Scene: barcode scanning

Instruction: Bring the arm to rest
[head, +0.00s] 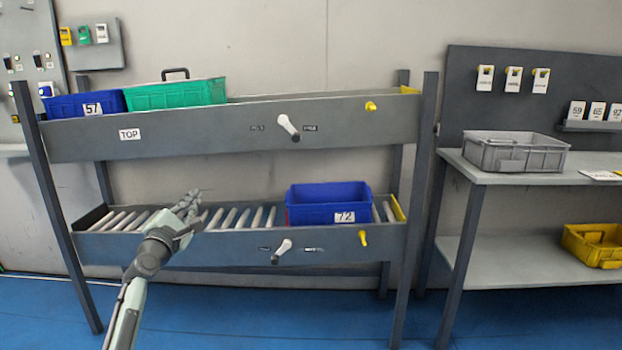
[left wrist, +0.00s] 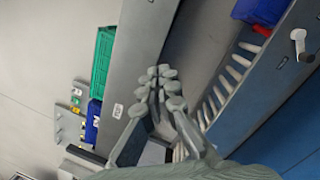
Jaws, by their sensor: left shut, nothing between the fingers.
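My left arm (head: 145,268) reaches up from the bottom left in the head view. Its gripper (head: 197,200) is in front of the lower roller shelf, shut and empty. In the left wrist view the gripper (left wrist: 158,85) shows with its fingertips together, between the upper shelf and the lower rollers. The right gripper is in neither view.
A two-level rack (head: 200,133) holds a blue bin (head: 85,105) and green bin (head: 172,95) on top, and a blue bin (head: 328,204) marked 72 below. A workbench (head: 520,172) with a grey tray (head: 515,152) stands right. A yellow bin (head: 595,243) sits underneath.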

